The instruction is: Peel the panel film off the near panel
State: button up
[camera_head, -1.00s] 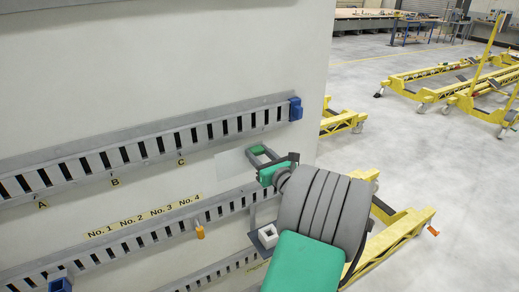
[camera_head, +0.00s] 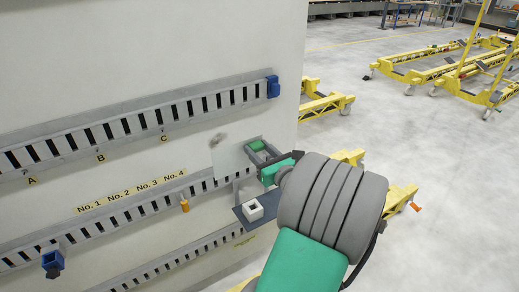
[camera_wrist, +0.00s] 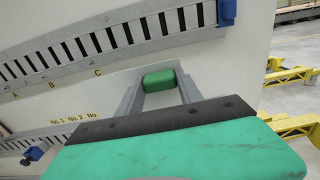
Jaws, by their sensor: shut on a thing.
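The panel film, a thin pale see-through sheet (camera_head: 229,160), shows in the head view just left of my gripper's tip. My gripper (camera_head: 257,146) is shut on the film near its right side. Whether any edge still touches the panel I cannot tell.
Slotted rails (camera_head: 120,128) with blue blocks (camera_head: 273,86) and an orange clip (camera_head: 184,205) run along the panel. A bracket plate with a white block (camera_head: 253,210) sits below my gripper. Yellow trolleys (camera_head: 430,75) stand right; grey floor (camera_head: 440,150) between is open.

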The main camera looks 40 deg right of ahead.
jog(key=s+a, duration=0.1)
jog(key=s, duration=0.6)
jog(key=shift+a, duration=0.15)
dwell(0.4)
